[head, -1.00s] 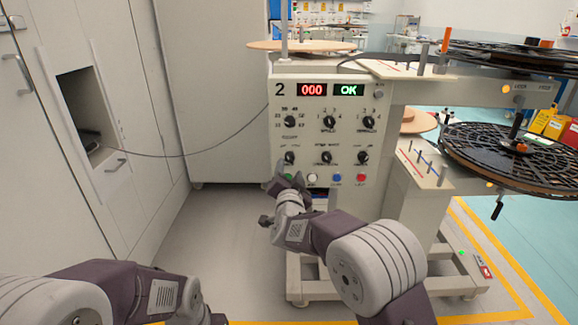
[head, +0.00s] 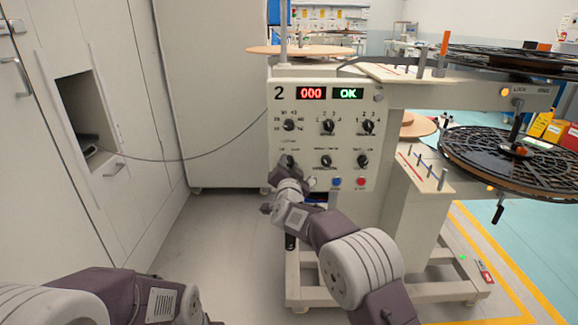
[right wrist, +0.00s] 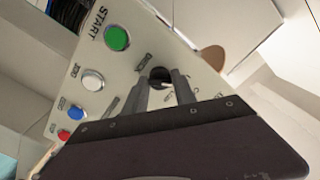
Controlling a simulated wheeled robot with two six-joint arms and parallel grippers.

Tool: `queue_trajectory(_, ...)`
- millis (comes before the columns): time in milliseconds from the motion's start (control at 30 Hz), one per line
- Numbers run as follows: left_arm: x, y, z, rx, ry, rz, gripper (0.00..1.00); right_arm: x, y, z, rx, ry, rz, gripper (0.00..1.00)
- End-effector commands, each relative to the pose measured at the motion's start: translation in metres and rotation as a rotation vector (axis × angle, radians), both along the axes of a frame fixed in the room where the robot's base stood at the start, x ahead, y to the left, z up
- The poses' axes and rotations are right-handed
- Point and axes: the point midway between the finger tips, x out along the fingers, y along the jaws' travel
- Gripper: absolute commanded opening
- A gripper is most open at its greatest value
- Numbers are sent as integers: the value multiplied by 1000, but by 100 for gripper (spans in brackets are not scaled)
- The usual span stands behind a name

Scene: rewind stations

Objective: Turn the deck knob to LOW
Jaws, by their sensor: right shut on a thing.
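The deck knob (head: 288,159) is the small black knob at the lower left of the control panel (head: 335,143). My right gripper (head: 286,168) is up against the panel there and covers part of the knob. In the right wrist view, the two fingers of my right gripper (right wrist: 165,80) are closed on the sides of the black knob (right wrist: 160,72), which shows between their tips. The lettering beside the knob is too small and partly hidden to read its setting. My left arm shows at the lower left of the head view; its gripper is out of view.
Green (right wrist: 117,38), white (right wrist: 93,80), blue (right wrist: 76,112) and red (right wrist: 64,134) buttons sit close to the knob. Several other knobs fill the panel, under a 000 display (head: 312,93). Reels (head: 515,150) stand at right. Cabinets (head: 110,110) line the left.

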Motion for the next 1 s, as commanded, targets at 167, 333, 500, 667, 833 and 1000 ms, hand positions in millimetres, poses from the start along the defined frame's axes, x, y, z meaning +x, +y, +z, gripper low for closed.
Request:
queue_trajectory(167, 0, 0, -2, 0, 0, 0, 36, 0, 0, -1, 26, 0, 0, 0)
queue_trajectory(333, 0, 0, -8, 0, 0, 0, 36, 0, 0, -2, 104, 0, 0, 0)
queue_trajectory(500, 0, 0, -16, 0, 0, 0, 36, 0, 0, -3, 237, -1, -1, 0)
queue_trajectory(667, 0, 0, -26, 0, 0, 0, 36, 0, 0, -4, 389, 0, 0, 0)
queue_trajectory(833, 0, 0, -36, 0, 0, 0, 36, 0, 0, -4, 551, 0, 0, 0)
queue_trajectory(1000, 0, 0, -46, 0, 0, 0, 36, 0, 0, -3, 705, -1, 0, 0)
